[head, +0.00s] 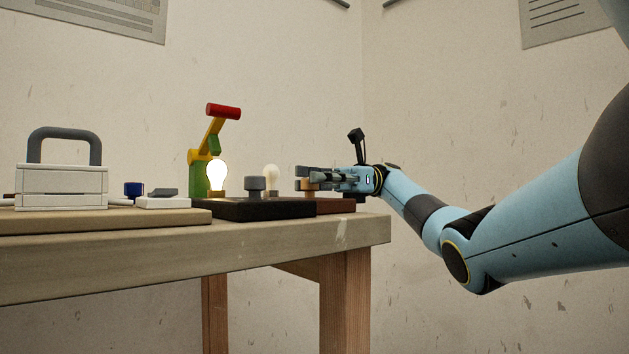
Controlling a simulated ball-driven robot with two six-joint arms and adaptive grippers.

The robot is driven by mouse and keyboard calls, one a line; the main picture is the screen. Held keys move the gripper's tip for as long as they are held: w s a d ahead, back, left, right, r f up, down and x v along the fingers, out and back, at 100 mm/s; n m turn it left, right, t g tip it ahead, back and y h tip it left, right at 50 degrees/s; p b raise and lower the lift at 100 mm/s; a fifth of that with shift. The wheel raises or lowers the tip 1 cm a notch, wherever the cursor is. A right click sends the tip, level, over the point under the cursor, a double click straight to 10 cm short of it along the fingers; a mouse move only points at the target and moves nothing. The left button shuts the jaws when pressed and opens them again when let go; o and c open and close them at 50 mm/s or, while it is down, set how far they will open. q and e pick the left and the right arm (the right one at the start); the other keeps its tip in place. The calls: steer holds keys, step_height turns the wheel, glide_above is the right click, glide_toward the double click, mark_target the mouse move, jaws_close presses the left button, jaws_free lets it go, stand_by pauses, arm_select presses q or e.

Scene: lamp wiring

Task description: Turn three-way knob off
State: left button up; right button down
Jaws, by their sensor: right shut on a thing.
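My right gripper (308,179) reaches in from the right, level with the table top. It is shut on a small tan-brown piece (307,186) above a reddish-brown board (335,205); the fingers hide most of this piece, and I cannot tell whether it is the three-way knob. A grey round knob (256,184) stands on a black board (262,209), left of my gripper and apart from it. A lit bulb (217,174) glows left of the grey knob. An unlit bulb (271,174) stands behind the knob. My left gripper is not in view.
A white block with a grey handle (62,175), a blue knob (133,189) and a white switch box (163,200) are at the left. The table's (190,256) right edge lies below my right wrist.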

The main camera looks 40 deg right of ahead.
steer(key=shift+f, duration=0.4)
steer(key=c, duration=1)
jaws_free()
steer(key=shift+r, duration=0.15)
step_height(320, 180, up, 10)
steer(key=shift+f, duration=0.1)
